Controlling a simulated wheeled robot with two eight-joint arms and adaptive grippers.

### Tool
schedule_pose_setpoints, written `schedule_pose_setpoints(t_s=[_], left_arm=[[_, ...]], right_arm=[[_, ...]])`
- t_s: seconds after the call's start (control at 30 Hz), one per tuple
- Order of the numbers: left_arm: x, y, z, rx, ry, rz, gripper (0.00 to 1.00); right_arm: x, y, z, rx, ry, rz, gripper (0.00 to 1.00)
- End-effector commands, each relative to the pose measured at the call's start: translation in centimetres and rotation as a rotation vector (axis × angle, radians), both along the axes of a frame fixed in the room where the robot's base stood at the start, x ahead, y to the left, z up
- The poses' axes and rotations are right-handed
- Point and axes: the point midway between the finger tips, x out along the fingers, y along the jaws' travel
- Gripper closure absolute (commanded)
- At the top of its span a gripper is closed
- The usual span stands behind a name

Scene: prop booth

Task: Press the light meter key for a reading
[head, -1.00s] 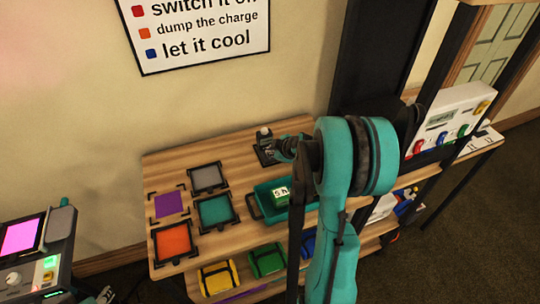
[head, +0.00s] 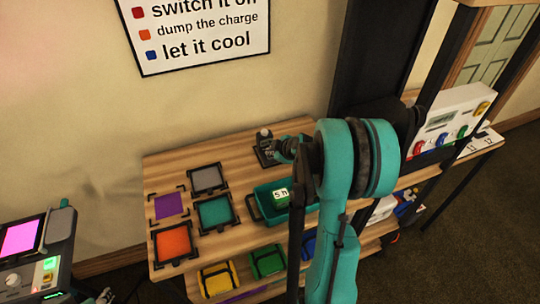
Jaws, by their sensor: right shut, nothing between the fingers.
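The light meter (head: 264,138) is a small dark device with a white dome, at the back of the wooden table. Dark parts and a pale marking show at its base; the key itself is too small to make out. My right gripper (head: 279,150) is shut and empty, just right of the light meter's lower part. It is small and partly covered by my teal arm, so I cannot tell whether its tips touch the meter. My left gripper is not in view.
The wooden table (head: 225,158) also holds grey (head: 207,178), purple (head: 168,206), teal (head: 214,212) and orange (head: 173,243) framed squares. A white console (head: 450,118) stands right, a pink-screened device (head: 22,238) left.

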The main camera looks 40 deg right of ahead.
Motion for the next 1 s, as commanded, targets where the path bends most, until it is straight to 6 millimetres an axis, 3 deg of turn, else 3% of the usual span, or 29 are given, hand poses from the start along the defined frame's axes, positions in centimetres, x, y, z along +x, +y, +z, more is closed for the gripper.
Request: schedule_pose_setpoints(t_s=[0.57, 1.0], left_arm=[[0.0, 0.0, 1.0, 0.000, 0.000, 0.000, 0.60], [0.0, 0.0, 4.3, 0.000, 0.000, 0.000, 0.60]], right_arm=[[0.0, 0.0, 1.3, 0.000, 0.000, 0.000, 1.00], [0.0, 0.0, 5.6, 0.000, 0.000, 0.000, 1.00]])
